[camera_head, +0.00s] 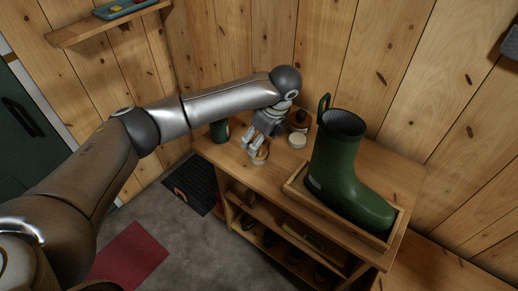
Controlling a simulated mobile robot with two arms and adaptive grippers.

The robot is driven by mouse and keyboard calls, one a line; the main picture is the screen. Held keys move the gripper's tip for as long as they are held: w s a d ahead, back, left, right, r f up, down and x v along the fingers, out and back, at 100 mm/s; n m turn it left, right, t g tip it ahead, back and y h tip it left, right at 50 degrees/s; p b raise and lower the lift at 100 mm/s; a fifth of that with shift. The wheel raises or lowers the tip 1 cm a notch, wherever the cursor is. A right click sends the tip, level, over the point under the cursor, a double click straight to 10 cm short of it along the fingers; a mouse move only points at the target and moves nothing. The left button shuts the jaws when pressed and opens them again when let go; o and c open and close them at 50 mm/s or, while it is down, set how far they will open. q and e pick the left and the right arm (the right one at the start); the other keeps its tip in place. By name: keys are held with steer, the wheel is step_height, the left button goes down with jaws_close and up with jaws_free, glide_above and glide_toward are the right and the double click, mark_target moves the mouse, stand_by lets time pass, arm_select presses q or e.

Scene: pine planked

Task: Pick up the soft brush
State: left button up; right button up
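A small, round, wooden-looking object with a pale part (260,156), likely the soft brush, is near the left front corner of the wooden bench top. My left gripper (253,146) reaches down from above, its fingertips at or just over this object and partly covering it. At this size I cannot tell whether the fingers touch it, or whether they are open or shut. My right gripper is not in view.
A green boot (340,160) stands in a wooden tray (296,187) on the bench (222,156). A pale round tin (297,140) and a dark jar (299,120) are right of my gripper. A green container (219,131) is left. Shelves below hold shoes.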

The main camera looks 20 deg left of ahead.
arm_select(q)
steer(key=shift+w+a+f, duration=0.1)
steer(key=shift+a+f, duration=0.05)
steer(key=shift+f, duration=0.25)
steer(key=x, duration=0.4)
steer(key=shift+f, duration=0.15)
steer(key=shift+a+f, duration=0.1)
steer(key=shift+f, duration=0.15)
steer(key=shift+c, duration=1.8)
steer(key=c, duration=0.5)
steer(key=shift+c, duration=1)
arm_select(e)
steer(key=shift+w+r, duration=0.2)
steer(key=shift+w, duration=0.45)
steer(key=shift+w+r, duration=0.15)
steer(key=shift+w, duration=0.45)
